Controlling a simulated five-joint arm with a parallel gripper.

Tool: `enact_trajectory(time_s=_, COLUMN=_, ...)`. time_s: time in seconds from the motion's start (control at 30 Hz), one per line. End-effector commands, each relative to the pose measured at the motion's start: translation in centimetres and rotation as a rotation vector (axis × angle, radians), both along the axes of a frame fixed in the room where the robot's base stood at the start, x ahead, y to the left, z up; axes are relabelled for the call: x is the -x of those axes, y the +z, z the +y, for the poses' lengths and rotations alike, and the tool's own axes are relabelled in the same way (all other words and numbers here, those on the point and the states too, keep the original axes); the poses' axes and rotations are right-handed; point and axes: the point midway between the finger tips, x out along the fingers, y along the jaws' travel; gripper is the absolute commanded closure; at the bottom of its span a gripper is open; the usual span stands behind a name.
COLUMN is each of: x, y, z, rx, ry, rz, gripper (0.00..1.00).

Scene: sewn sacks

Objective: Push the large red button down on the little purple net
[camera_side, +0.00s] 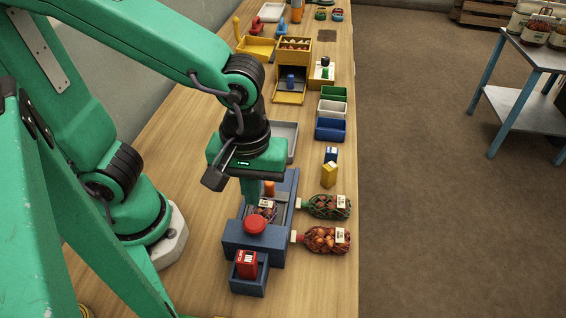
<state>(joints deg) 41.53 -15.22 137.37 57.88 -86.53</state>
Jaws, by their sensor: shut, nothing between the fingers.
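The large red button (255,223) is a domed knob on top of the blue housing (240,240) at the front of a blue machine. The little purple net (267,210), with brownish round contents and a white label, lies in the machine's bed just behind the button, partly hidden by the button and my gripper. My green gripper (251,202) points down, shut and empty, just behind and above the button as seen here. Whether its tips touch the button or net cannot be told.
A green net (327,207) and a red net (325,240) lie right of the machine. A red box (246,264) stands in a blue bin in front. A yellow box (328,174), several coloured bins (331,108) and a yellow stand (290,97) are farther back. The table's right edge is close by.

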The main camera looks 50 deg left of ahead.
Motion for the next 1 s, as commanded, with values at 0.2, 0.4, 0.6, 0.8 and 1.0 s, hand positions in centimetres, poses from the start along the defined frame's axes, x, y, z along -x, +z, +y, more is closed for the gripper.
enact_trajectory(time_s=0.2, x=-0.1, y=3.5, z=-0.1, rx=0.004, ry=0.0, rz=-0.004, gripper=1.0)
enact_trajectory(time_s=0.4, x=0.0, y=5.7, z=0.0, rx=0.002, ry=0.0, rz=-0.002, gripper=1.0)
enact_trajectory(time_s=0.6, x=0.0, y=6.6, z=0.0, rx=0.001, ry=0.0, rz=-0.001, gripper=1.0)
enact_trajectory(time_s=0.8, x=0.0, y=6.6, z=0.0, rx=0.001, ry=0.0, rz=-0.001, gripper=1.0)
enact_trajectory(time_s=1.0, x=0.0, y=6.6, z=0.0, rx=0.001, ry=0.0, rz=-0.001, gripper=1.0)
